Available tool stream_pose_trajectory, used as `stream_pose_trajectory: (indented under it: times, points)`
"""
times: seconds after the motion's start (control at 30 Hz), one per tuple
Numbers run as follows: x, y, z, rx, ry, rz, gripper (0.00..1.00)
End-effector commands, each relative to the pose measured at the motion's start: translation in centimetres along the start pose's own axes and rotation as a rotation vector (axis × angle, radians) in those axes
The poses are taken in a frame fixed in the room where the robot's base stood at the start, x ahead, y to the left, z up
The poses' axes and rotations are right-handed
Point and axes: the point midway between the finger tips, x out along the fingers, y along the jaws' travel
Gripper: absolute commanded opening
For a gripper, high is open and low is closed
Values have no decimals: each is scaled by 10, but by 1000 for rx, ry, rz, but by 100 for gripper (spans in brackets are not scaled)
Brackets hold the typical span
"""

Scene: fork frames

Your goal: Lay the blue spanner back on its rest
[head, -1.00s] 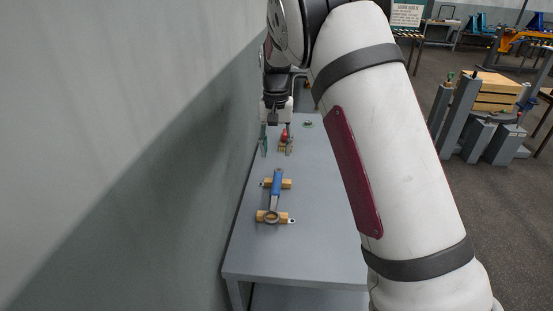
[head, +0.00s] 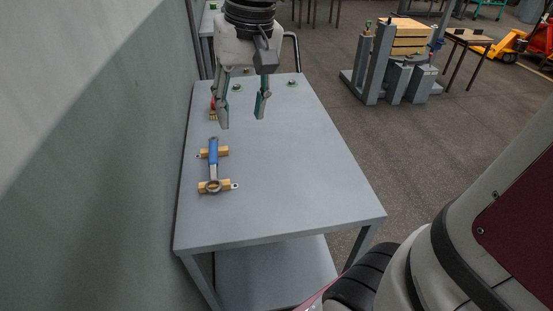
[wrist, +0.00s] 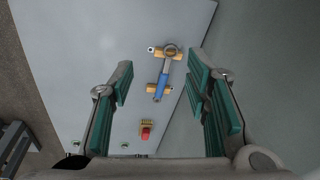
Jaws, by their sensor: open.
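The blue spanner (head: 213,152) has a blue handle and a grey ring end. It lies lengthwise across its rest, two wooden blocks, the far block (head: 224,152) and the near block (head: 202,187), on the grey table. The handle is on the far block and the ring end is at the near block. It also shows in the wrist view (wrist: 162,83), where its ring end points away from my gripper. My gripper (head: 243,120) is open and empty above the table, beyond the spanner and to its right, apart from it.
A red-handled brush (head: 212,110) lies on the table (head: 290,170) beyond the spanner, partly hidden by a finger; it also shows in the wrist view (wrist: 145,131). A grey wall (head: 90,180) runs along the left. The table's right half is clear.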

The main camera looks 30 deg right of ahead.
Motion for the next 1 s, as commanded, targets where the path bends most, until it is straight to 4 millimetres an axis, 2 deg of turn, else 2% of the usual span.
stream_pose_trajectory:
  times: [0.03,0.2,0.3,0.4,0.5,0.67,0.9,1.0]
  points:
    - [-6,3,23,-22,19,-1,43]
    - [-9,14,89,-96,66,20,43]
    - [-3,21,122,-133,91,40,43]
    - [3,26,145,-162,110,58,43]
    - [9,31,160,-178,122,72,43]
    - [6,32,167,-190,136,81,43]
    - [-34,28,163,-196,201,81,43]
    - [-40,27,162,-198,216,81,43]
